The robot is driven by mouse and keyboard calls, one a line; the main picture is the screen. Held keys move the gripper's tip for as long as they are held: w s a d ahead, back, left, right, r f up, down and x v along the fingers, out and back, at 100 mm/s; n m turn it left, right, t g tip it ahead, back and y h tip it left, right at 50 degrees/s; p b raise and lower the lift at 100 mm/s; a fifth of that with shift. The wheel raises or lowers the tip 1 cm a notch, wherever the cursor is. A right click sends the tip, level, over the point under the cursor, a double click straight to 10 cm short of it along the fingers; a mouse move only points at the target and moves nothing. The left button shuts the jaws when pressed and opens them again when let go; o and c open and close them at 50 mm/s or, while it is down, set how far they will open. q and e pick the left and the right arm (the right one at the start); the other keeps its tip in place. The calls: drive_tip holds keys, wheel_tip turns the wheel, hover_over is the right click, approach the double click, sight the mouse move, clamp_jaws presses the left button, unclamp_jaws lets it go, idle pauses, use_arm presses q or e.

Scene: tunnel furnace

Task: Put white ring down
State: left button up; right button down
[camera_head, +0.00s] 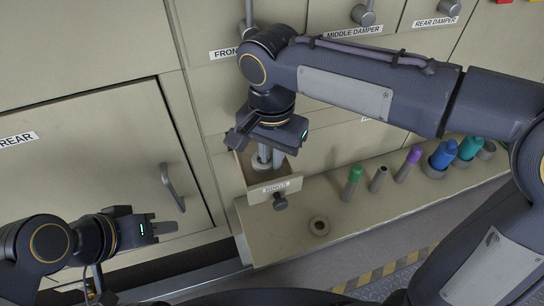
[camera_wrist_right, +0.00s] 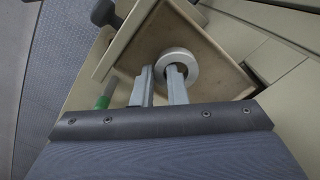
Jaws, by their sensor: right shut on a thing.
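The white ring (camera_wrist_right: 191,68) is between the fingertips of my right gripper (camera_wrist_right: 161,75). One finger appears to reach into its hole and the other stays outside its wall. In the head view my right gripper (camera_head: 264,157) points down into a small open drawer (camera_head: 288,188), and the white ring (camera_head: 261,166) shows low at its fingertips. The wrist view shows the drawer floor (camera_wrist_right: 222,75) below the ring; I cannot tell whether they touch. My left gripper (camera_head: 165,228) is away at the lower left, near the large door; its finger gap is not clear.
The drawer knob (camera_head: 280,202) sticks out in front. A door handle (camera_head: 171,187) is at left.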

drive_tip(key=shift+f, duration=0.5)
drive_tip(key=shift+f, duration=0.1)
drive_tip(key=shift+f, duration=0.15)
drive_tip(key=c, duration=1.5)
unclamp_jaws()
drive_tip(key=shift+o, duration=0.2)
